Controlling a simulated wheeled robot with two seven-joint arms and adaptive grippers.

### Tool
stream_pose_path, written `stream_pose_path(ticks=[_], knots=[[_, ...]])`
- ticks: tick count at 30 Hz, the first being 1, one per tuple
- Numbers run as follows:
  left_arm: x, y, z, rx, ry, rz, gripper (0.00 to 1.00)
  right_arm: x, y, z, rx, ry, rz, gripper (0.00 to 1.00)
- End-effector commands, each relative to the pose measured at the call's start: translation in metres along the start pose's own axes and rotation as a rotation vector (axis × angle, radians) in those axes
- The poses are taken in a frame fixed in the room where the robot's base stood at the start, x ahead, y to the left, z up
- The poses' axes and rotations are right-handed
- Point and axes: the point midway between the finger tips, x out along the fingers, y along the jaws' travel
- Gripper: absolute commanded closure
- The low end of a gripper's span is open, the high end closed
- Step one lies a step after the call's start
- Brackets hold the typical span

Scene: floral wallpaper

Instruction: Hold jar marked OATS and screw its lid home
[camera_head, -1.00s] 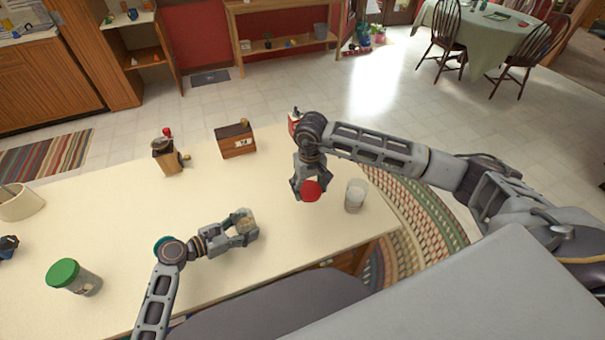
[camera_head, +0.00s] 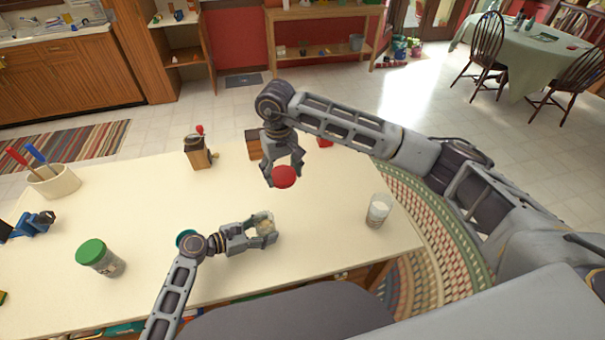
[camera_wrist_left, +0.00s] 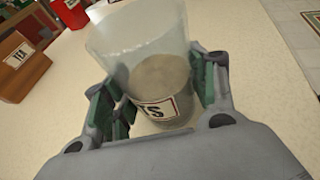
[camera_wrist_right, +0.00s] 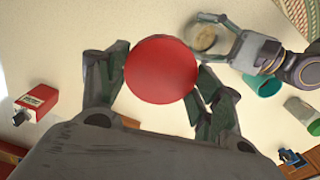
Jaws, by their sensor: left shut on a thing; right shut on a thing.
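The glass jar (camera_wrist_left: 155,70) stands upright and open on the counter, part-filled with something pale brown. Its label, partly hidden, shows the letters "TS". My left gripper (camera_wrist_left: 165,100) is shut around its lower part; it also shows in the head view (camera_head: 262,232). My right gripper (camera_head: 283,180) is shut on a red lid (camera_wrist_right: 161,77), held in the air above and beyond the jar. The lid is apart from the jar and off to its far side. In the right wrist view the jar (camera_wrist_right: 206,38) shows past the lid, between the left fingers.
A green-lidded jar (camera_head: 101,258) stands at the left. A wooden grinder (camera_head: 199,152) and the TEA box (camera_wrist_left: 18,65) stand farther back.

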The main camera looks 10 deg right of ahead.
Motion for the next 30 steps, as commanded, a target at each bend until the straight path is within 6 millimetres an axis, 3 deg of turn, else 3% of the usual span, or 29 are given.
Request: stream_pose_path(ticks=[9,15,23,30], knots=[[0.000,0.000,0.000,0.000,0.000,0.000,0.65,-0.004,-0.061,0.002,-0.093,0.001,0.001,0.46],[0.000,0.000,0.000,0.000,0.000,0.000,0.65,0.013,-0.085,0.014,-0.087,0.000,0.000,0.46],[0.000,0.000,0.000,0.000,0.000,0.000,0.65,0.040,-0.087,0.029,0.012,0.000,0.001,0.46],[0.000,0.000,0.000,0.000,0.000,0.000,0.65,0.043,-0.086,0.033,0.147,0.001,-0.001,0.46]])
